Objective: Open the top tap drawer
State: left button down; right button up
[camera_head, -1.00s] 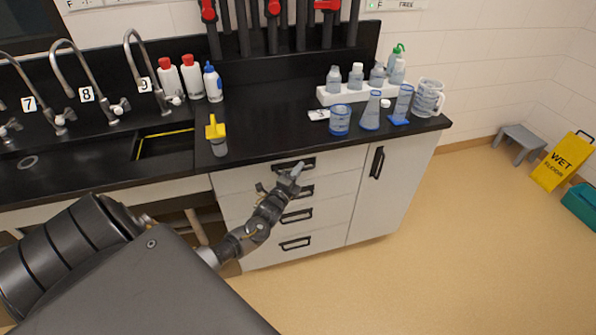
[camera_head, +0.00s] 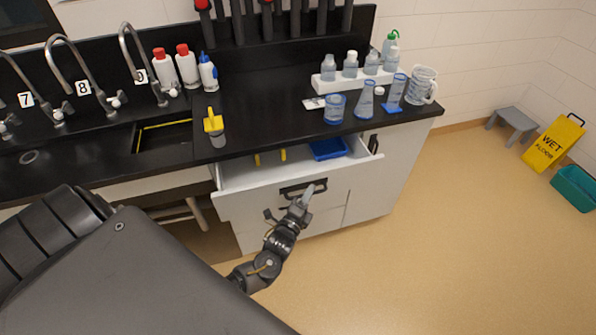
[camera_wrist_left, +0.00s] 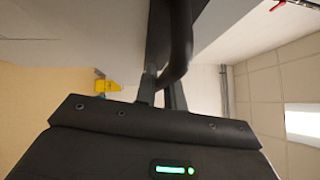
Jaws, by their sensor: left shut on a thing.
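The top drawer (camera_head: 245,202) of the white cabinet stands pulled out from under the black worktop, with its inside showing. In it lie a blue tray (camera_head: 328,149) and two yellow-handled things (camera_head: 270,157). My left gripper (camera_head: 305,196) is at the dark handle (camera_head: 290,190) on the drawer's front. In the left wrist view its two fingers (camera_wrist_left: 160,92) are shut on the curved black handle (camera_wrist_left: 180,45). My right gripper is not in view.
The black worktop (camera_head: 260,110) carries several bottles, beakers, a jug (camera_head: 421,85) and a yellow-topped thing (camera_head: 214,125) near its front edge. A sink with taps is at left. The floor (camera_head: 440,230) at right is clear up to a grey stool (camera_head: 512,122) and a yellow sign (camera_head: 553,145).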

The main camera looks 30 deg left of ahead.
pick_arm(q)
jog(key=s+d+p, duration=0.2)
jog(key=s+d, duration=0.7)
jog(key=d, duration=0.2)
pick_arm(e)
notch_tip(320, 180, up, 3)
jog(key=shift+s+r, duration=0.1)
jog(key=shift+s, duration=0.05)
pick_arm(q)
jog(key=c, duration=1.5)
grip_release()
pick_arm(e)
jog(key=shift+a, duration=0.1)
pick_arm(q)
jog(key=s, duration=0.3)
jog(key=s+f+b, duration=0.1)
jog(key=s, duration=0.3)
jog(key=s+d+b, duration=0.1)
jog(key=s, duration=0.2)
jog(key=shift+s+f, duration=0.25)
jog(key=shift+s, duration=0.15)
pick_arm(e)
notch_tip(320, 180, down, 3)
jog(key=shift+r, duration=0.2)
